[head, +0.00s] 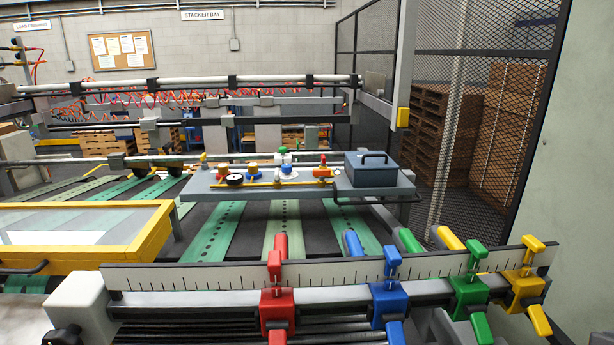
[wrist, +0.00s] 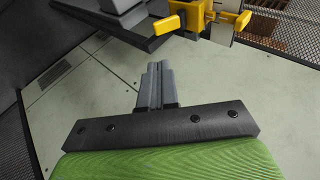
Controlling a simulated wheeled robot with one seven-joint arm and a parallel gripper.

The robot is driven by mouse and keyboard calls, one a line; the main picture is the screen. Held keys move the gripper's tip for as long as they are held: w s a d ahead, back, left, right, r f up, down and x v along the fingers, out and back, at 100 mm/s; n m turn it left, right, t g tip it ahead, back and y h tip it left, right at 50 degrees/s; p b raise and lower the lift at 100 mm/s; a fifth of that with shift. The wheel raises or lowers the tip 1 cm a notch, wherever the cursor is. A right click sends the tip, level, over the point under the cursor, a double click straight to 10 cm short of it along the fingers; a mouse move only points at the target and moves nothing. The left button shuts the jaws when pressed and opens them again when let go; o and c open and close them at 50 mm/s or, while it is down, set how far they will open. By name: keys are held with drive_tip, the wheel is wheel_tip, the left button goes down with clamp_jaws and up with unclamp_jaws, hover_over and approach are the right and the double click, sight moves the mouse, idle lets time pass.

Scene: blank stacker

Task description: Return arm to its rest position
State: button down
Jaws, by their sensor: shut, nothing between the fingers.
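My gripper (wrist: 156,86) shows in the wrist view, its two grey fingers together with nothing between them. It is apart from the yellow clamp, which shows above it in the wrist view (wrist: 200,20). My arm and gripper do not show in the head view. In the head view, the ruled rail (head: 340,272) in front carries a red clamp (head: 277,305), a blue clamp (head: 388,302), a green clamp (head: 470,305) and a yellow clamp (head: 525,288).
A grey table (head: 240,188) beyond the rail holds a blue-grey box (head: 370,170) and several small parts. A yellow-framed panel (head: 150,238) is at the left. A mesh fence (head: 490,130) stands at the right. The pale floor (wrist: 100,90) around my fingers looks clear.

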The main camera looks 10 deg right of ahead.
drive_tip(key=w+a+f+n+y, duration=0.25)
drive_tip(key=a+n, duration=0.25)
drive_tip(key=a, duration=0.3)
drive_tip(key=w+a+f+n+y, duration=0.1)
drive_tip(key=w+a+n, duration=0.25)
drive_tip(key=a, duration=0.35)
drive_tip(key=w+a+f+n+y, duration=0.25)
drive_tip(key=a+n, duration=0.25)
drive_tip(key=a, duration=0.3)
drive_tip(key=s+a+f+n+g+h, duration=0.1)
drive_tip(key=s+a+f+n+g, duration=0.1)
drive_tip(key=s+a+f+n, duration=0.2)
drive_tip(key=s+a+n, duration=0.1)
drive_tip(key=a+n, duration=0.2)
drive_tip(key=n, duration=0.1)
drive_tip(key=shift+f, duration=0.15)
drive_tip(key=shift+s, duration=0.15)
